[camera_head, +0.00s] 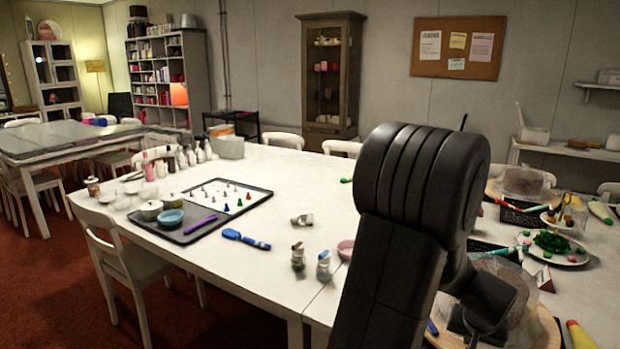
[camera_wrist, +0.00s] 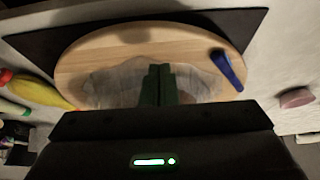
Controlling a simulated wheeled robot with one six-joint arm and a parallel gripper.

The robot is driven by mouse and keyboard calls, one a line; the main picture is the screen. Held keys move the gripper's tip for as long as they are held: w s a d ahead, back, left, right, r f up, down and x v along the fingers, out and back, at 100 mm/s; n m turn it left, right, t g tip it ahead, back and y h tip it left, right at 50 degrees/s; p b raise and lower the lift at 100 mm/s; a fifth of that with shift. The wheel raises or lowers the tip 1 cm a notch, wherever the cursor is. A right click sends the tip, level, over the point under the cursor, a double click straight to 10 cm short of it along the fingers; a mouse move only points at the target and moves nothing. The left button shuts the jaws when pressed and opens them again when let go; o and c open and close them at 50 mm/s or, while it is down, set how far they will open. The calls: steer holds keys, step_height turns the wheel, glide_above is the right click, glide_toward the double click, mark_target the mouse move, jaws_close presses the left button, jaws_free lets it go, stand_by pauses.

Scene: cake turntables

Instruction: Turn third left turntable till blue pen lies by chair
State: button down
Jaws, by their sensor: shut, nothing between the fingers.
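A round wooden turntable (camera_wrist: 100,58) fills the middle of the wrist view. Its wooden edge also shows at the lower right of the head view (camera_head: 548,332), mostly behind my arm. A blue pen (camera_wrist: 228,70) lies on the turntable near its right rim in the wrist view; a small blue bit of it shows in the head view (camera_head: 432,327). My gripper (camera_wrist: 160,72) is shut and empty, over the near part of the disc, with the pen to its right. I cannot tell whether the fingers touch the disc. A white chair (camera_head: 120,250) stands at the table's left side.
A dark mat (camera_wrist: 240,22) lies under the turntable. Another turntable (camera_head: 493,190) and a plate of green pieces (camera_head: 548,257) stand farther back. A clear translucent patch lies over the disc.

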mark_target(437, 331)
steer(key=a, duration=0.1)
steer(key=w+a, duration=0.2)
steer(key=shift+a, duration=0.35)
steer(key=w, duration=0.3)
steer(key=w+a, duration=0.1)
steer(key=w, duration=0.2)
steer(key=w+a, duration=0.1)
steer(key=w, duration=0.2)
steer(key=shift+w+a, duration=0.25)
steer(key=shift+w, duration=0.15)
steer(key=shift+f, duration=0.15)
steer(key=shift+f+b, duration=0.45)
steer(key=shift+f, duration=0.15)
steer(key=shift+s+d+r, duration=0.1)
steer(key=shift+s+d, duration=0.15)
steer(key=shift+s, duration=0.65)
steer(key=shift+s+d+f, duration=0.1)
steer(key=shift+s+d, duration=0.15)
steer(key=shift+s, duration=0.7)
steer(key=shift+s+d+r, duration=0.1)
steer(key=shift+s+d, duration=0.15)
steer(key=shift+s, duration=0.65)
